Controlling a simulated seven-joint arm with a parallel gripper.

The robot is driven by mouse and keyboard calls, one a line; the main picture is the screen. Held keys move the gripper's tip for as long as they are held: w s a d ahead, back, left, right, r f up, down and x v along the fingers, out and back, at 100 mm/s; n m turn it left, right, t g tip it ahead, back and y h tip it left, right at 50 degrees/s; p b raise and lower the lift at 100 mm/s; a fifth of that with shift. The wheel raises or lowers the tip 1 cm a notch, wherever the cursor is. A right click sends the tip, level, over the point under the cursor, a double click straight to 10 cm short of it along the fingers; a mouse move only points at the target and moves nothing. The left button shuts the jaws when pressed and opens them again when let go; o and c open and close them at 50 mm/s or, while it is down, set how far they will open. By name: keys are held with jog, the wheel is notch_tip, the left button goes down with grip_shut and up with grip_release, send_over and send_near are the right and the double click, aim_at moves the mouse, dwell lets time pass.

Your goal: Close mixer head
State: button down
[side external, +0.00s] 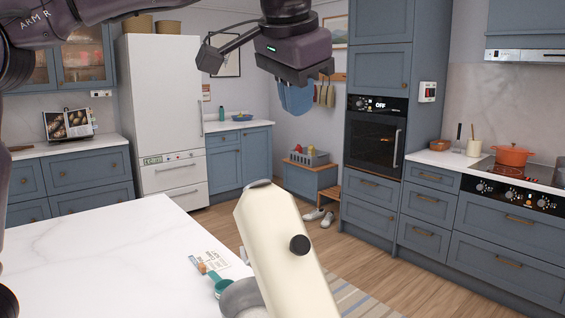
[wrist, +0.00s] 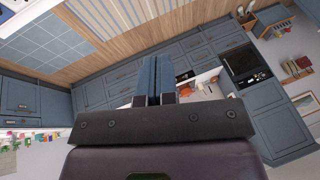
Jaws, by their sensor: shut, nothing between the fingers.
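The mixer head (side external: 285,245) is cream with a dark round knob on its side. It stands tilted up at the front of the side view, and its lower end runs out of the picture. A grey bowl (side external: 243,298) shows partly beside it. My gripper (side external: 297,92) is above the mixer head and well apart from it, with its jaws downward in that view. In the wrist view, its blue fingers (wrist: 155,72) are together with nothing between them. I cannot make out the mixer in the wrist view.
The white worktop (side external: 110,255) is mostly clear left of the mixer. A green measuring scoop (side external: 219,284) and a printed card (side external: 213,262) lie near the bowl. The oven (side external: 376,135), hob and orange pot (side external: 512,156) are across the room, as is the white fridge (side external: 163,95).

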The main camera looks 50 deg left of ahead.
send_near(283, 177)
notch_tip(283, 177, down, 3)
jog(key=w+d, duration=0.2)
jog(key=shift+w+a+f+n+g, duration=0.15)
jog(key=shift+a+f, duration=0.35)
jog(key=shift+a, duration=0.1)
jog(key=shift+w+a+f+n+g, duration=0.1)
jog(key=shift+a+f+n+g, duration=0.05)
jog(key=shift+a+f, duration=0.4)
jog(key=shift+w+a+f, duration=0.1)
jog(key=shift+a+f, duration=0.3)
jog(key=shift+a, duration=0.15)
jog(key=shift+a, duration=0.15)
